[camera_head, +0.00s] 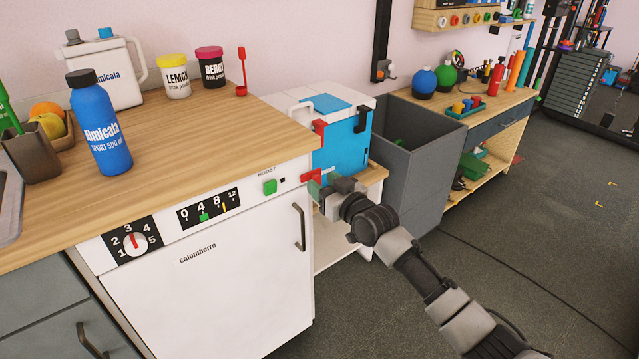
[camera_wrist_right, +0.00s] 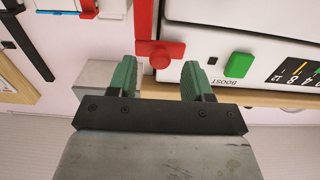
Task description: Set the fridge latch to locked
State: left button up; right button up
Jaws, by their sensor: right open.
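A red latch-like piece with a round knob (camera_wrist_right: 160,57) sits at the edge of a white appliance front in the right wrist view. In the head view this red piece (camera_head: 312,175) shows at the top right corner of the white Calomberro unit (camera_head: 230,280), partly hidden by my gripper. My right gripper (camera_head: 321,187) is open in front of it. In the right wrist view its green fingertips (camera_wrist_right: 160,75) lie on either side of the knob, with a gap on each side. Whether they reach around it is unclear. My left gripper is not in view.
A green BOOST button (camera_wrist_right: 239,65) is close beside the red piece. The wooden counter (camera_head: 200,140) overhangs the unit. A blue and white box (camera_head: 340,145) with another red fitting (camera_head: 319,128) stands behind, and a grey bin (camera_head: 420,165) stands to its right.

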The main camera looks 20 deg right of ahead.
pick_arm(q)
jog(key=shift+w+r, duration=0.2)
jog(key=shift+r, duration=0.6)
pick_arm(e)
jog(key=shift+x, duration=1.1)
grip_shut()
